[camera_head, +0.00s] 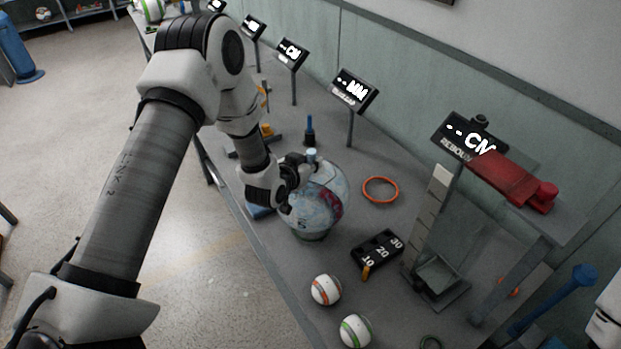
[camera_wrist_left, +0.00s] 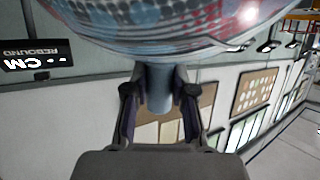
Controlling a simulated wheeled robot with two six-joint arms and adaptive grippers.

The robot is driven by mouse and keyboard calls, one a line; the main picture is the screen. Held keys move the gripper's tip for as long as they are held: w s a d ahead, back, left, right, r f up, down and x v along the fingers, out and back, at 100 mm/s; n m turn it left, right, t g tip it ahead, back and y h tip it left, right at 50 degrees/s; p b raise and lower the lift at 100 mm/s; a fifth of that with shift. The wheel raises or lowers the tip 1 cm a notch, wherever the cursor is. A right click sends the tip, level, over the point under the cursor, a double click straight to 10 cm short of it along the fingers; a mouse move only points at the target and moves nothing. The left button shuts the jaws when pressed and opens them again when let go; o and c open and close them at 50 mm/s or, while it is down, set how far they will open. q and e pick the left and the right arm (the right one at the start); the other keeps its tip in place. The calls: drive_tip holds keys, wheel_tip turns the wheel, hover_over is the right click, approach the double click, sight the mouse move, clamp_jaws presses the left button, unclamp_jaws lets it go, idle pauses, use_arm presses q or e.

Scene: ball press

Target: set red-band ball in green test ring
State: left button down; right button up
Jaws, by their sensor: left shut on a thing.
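A white ball with an orange-red band (camera_head: 326,290) rests on the grey table near its front edge. A ball with a green band (camera_head: 356,331) lies just in front of it. A dark green ring (camera_head: 430,342) is partly cut off at the bottom edge of the head view. My left gripper (camera_head: 299,172) is at a larger, patterned ball (camera_head: 315,200), well behind the red-band ball. In the left wrist view, its fingers are shut on a grey-blue cylinder (camera_wrist_left: 160,88) that meets this patterned ball (camera_wrist_left: 170,25). My right gripper is not in view.
An orange ring (camera_head: 381,190) lies flat right of the patterned ball. A black block marked 10, 20, 30 (camera_head: 377,248) and a rebound stand (camera_head: 425,230) are further right. Signs on posts (camera_head: 355,92) line the back. A red part (camera_head: 510,180) sits high at right.

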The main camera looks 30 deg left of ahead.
use_arm(q)
wheel_tip(320, 180, down, 3)
drive_tip(key=shift+r+p, duration=0.1)
drive_tip(key=shift+p, duration=0.3)
drive_tip(key=shift+f, duration=0.55)
drive_tip(key=shift+f+b, duration=0.1)
drive_tip(key=shift+b, duration=0.2)
drive_tip(key=c, duration=1)
unclamp_jaws()
drive_tip(key=shift+s, duration=0.1)
drive_tip(key=shift+o, duration=0.2)
